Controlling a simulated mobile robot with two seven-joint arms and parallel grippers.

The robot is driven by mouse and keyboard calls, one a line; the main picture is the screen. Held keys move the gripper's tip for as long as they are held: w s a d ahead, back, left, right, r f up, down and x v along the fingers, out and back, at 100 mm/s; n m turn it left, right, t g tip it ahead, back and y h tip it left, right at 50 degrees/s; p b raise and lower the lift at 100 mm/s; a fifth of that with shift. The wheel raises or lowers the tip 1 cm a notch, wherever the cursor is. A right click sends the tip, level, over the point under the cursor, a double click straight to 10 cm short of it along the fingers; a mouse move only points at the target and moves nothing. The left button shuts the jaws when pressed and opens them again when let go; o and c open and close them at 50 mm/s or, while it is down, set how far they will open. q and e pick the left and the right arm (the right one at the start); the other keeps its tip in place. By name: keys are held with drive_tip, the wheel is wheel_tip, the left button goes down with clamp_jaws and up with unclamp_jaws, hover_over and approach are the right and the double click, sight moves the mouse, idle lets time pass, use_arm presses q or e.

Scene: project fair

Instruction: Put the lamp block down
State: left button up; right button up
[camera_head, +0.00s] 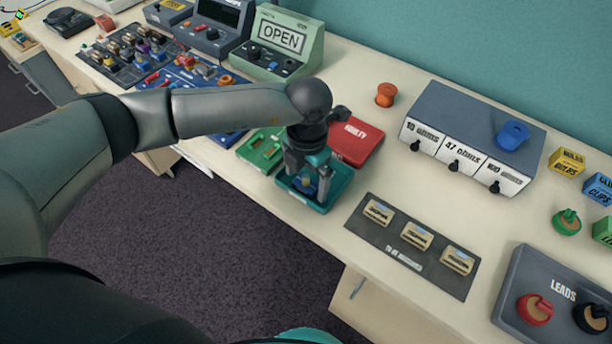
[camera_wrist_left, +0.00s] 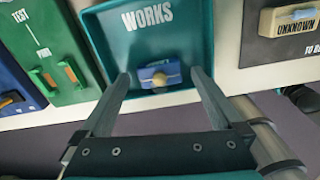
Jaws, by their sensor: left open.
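The lamp block (camera_wrist_left: 160,75) is a small blue block with a cream-coloured round top. It sits in the teal tray marked WORKS (camera_wrist_left: 112,37), close to the tray's near side. My left gripper (camera_wrist_left: 162,88) is open, with one finger on each side of the block and a gap to it. In the head view the left gripper (camera_head: 307,182) points down over the teal tray (camera_head: 335,190) and partly hides the block. My right gripper is not in view.
A green board (camera_head: 262,150) lies left of the tray and a red tray (camera_head: 357,142) behind it. A dark mat with several labelled blocks (camera_head: 412,245) lies to the right. A grey drawer unit (camera_head: 470,115) stands behind. Bare tabletop separates them.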

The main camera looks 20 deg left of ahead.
sight(307, 177)
use_arm(q)
wheel_tip(307, 177, up, 12)
drive_tip(key=p, duration=0.1)
drive_tip(key=shift+r, duration=0.2)
idle(0.3)
drive_tip(key=shift+s+d, duration=0.1)
drive_tip(key=shift+d, duration=0.05)
